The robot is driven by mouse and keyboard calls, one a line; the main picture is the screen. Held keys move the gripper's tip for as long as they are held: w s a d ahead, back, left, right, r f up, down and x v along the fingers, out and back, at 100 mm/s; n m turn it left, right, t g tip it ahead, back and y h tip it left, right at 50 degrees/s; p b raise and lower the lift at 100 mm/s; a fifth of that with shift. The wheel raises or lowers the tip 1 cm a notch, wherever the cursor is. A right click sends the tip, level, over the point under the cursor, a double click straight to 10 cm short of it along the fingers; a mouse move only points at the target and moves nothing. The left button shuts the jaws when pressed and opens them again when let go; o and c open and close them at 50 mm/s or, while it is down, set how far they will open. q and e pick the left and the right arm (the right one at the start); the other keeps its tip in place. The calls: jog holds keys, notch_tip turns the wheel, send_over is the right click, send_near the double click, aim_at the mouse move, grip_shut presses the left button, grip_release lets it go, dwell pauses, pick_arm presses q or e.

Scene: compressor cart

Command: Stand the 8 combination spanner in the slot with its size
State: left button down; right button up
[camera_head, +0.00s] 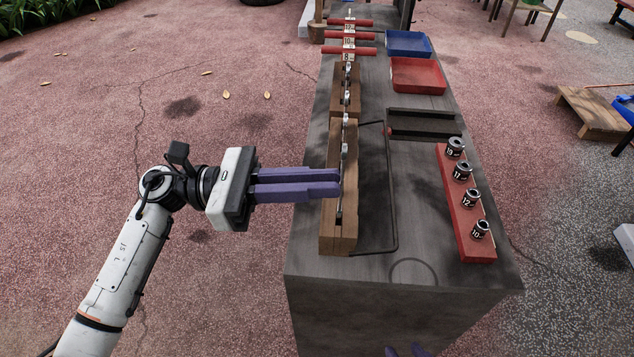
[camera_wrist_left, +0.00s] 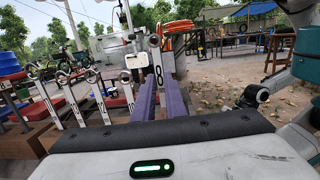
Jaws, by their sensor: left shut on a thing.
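My left gripper (camera_head: 338,184) is shut on the 8 combination spanner, over the near wooden block (camera_head: 338,240). In the left wrist view the spanner (camera_wrist_left: 156,45) stands upright between the purple fingers, its 8 label facing the camera and its ring end up. Its lower end is hidden in that view; in the head view it is thin and seen from above, close to the block's top. I cannot tell whether it touches the block. Red bars with size labels, including an 8 (camera_head: 347,57), are at the bench's far end.
Several other spanners (camera_wrist_left: 65,80) stand upright in a row. A red socket rail (camera_head: 468,215) runs along the bench's right side. A red tray (camera_head: 418,76), a blue tray (camera_head: 408,43) and a dark open tray (camera_head: 425,125) lie farther back. The near bench top is mostly clear.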

jog(key=shift+r, duration=0.1)
dwell(0.4)
jog(key=shift+a+b, duration=0.1)
jog(key=shift+b, duration=0.5)
jog(key=shift+w+b, duration=0.1)
jog(key=shift+b, duration=0.25)
jog(key=shift+a+f+b, duration=0.1)
jog(key=shift+f+b, duration=0.3)
jog(key=shift+b, duration=0.2)
jog(key=shift+a+m+t, duration=0.1)
jog(key=shift+m+t, duration=0.2)
jog(key=shift+a+f+b, duration=0.1)
jog(key=shift+f+b, duration=0.1)
jog(key=shift+b, duration=0.5)
